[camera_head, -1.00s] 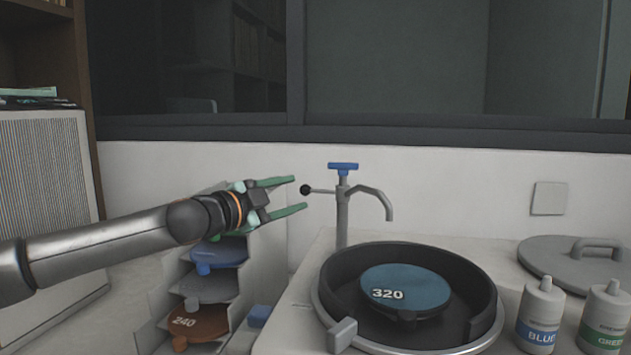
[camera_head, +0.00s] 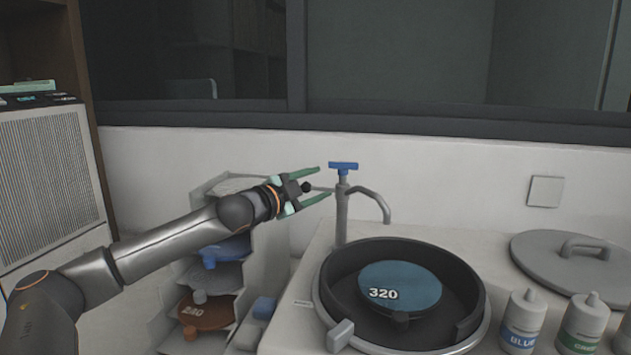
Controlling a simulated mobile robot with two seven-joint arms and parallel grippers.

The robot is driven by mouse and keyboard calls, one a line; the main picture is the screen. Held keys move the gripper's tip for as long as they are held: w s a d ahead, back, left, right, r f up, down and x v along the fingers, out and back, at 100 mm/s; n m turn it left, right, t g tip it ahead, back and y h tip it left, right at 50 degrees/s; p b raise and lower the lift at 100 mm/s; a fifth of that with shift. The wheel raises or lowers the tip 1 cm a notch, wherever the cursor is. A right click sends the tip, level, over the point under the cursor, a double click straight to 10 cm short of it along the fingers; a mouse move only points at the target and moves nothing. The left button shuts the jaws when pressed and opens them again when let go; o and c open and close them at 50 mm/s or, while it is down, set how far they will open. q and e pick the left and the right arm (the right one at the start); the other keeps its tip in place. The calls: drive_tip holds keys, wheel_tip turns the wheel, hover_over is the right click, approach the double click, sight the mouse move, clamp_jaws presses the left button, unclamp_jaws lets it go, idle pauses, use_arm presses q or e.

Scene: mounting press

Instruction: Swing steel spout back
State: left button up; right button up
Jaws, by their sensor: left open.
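The steel spout (camera_head: 374,196) stands on a grey post (camera_head: 341,215) behind the round basin. It curves out to the right and its tip hangs over the basin's back edge. A blue tap handle (camera_head: 343,166) tops the post. A thin lever with a black ball knob (camera_head: 306,187) sticks out to the left of the post. My left gripper (camera_head: 324,182) is open, with its green fingers pointing right. The knob lies between the fingers, near the gripper's palm; I cannot tell whether it touches. My right gripper is not in view.
The black basin (camera_head: 470,290) holds a blue disc marked 320 (camera_head: 400,284). A grey lid (camera_head: 530,252) lies to its right. Blue (camera_head: 523,322) and green (camera_head: 583,325) labelled bottles stand at front right. A disc rack (camera_head: 262,255) stands below my left arm.

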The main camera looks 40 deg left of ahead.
use_arm(q)
clamp_jaws()
idle(0.4)
idle(0.9)
